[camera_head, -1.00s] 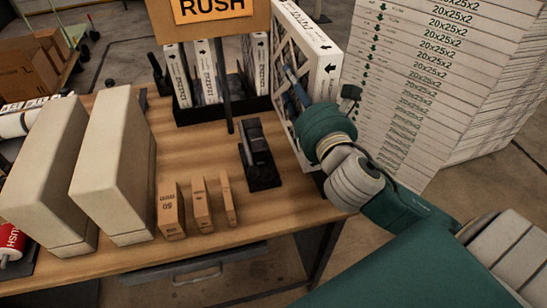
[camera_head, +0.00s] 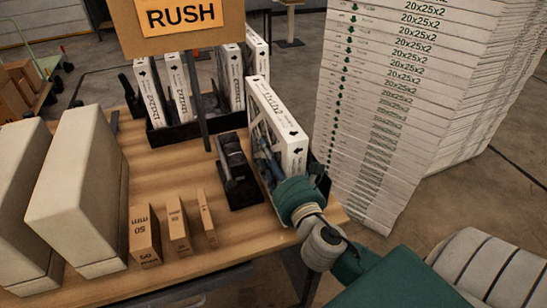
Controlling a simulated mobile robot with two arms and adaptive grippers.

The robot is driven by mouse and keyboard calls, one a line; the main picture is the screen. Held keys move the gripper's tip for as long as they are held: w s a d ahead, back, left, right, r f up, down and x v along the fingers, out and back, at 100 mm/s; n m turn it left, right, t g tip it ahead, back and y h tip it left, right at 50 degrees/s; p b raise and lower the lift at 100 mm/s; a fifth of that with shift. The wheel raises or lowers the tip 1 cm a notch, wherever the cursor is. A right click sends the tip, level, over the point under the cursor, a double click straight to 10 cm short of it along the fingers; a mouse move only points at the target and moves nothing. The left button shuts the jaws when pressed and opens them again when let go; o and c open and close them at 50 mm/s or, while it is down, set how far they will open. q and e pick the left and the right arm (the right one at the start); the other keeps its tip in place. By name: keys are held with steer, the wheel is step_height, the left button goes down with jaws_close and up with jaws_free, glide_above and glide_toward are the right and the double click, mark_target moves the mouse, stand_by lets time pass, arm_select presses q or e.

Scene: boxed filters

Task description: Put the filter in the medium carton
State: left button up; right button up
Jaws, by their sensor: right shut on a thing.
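A white-framed filter (camera_head: 293,148) with printed black arrows stands upright over the right side of the table. My right gripper (camera_head: 264,168) is shut on its near lower part, and the arm comes in from the lower right. I cannot tell whether the filter's bottom edge touches the table. Two large beige cartons (camera_head: 78,190) stand upright at the left, the outer one cut by the picture edge. Three small brown boxes stand in front, the widest (camera_head: 145,238), a middle one (camera_head: 178,228) and the thinnest (camera_head: 206,220). My left gripper is out of view.
A black device (camera_head: 237,175) sits on the table just left of the held filter. A black rack (camera_head: 165,138) with several filters stands at the back, behind a RUSH sign (camera_head: 182,17) on a post. A tall stack of white boxes (camera_head: 385,110) stands right of the table.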

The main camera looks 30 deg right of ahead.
steer(key=o, duration=1.2)
steer(key=shift+f, duration=0.1)
